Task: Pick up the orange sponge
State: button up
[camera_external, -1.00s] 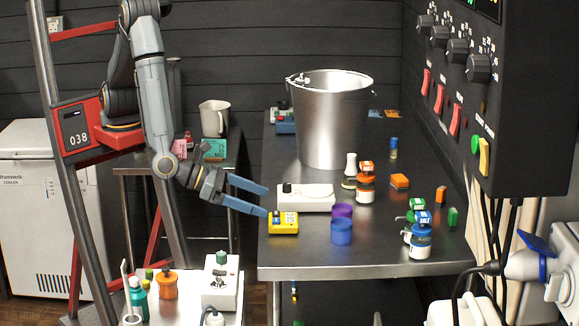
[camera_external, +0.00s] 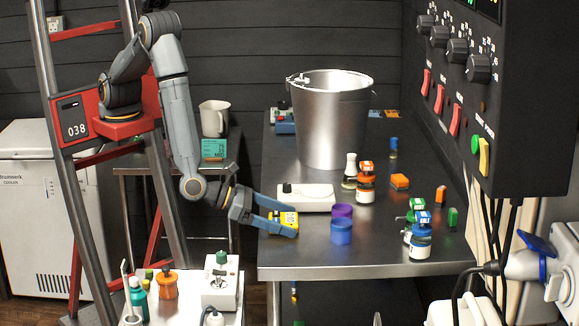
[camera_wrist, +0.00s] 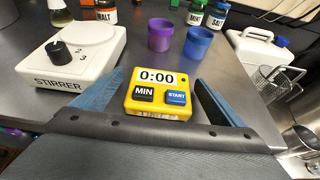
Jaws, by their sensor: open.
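A small orange block (camera_external: 399,181), which looks like the orange sponge, lies flat on the dark steel table, right of the orange-labelled bottle. My gripper (camera_external: 291,221) is low at the table's left edge, well to the left of the orange block. Its two blue fingers are open, one on each side of a yellow timer (camera_external: 284,220). In the wrist view the timer (camera_wrist: 158,97) sits between the fingers, with a gap visible on each side.
A white stirrer (camera_external: 306,198) stands just behind the fingers. Purple (camera_external: 342,212) and blue (camera_external: 341,233) cups stand right of the timer. An orange-labelled bottle (camera_external: 366,184), a flask (camera_external: 349,172) and a large steel bucket (camera_external: 330,125) stand between my gripper and the table's back.

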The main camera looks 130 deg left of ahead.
aim_at(284, 219)
jog(key=c, duration=2.1)
notch_tip(284, 219, up, 9)
jog(key=shift+w+r+b, duration=0.1)
jog(key=shift+r+b, duration=0.1)
jog(key=shift+b, duration=1.05)
jog(key=shift+r+b, duration=0.25)
jog(key=shift+b, duration=0.9)
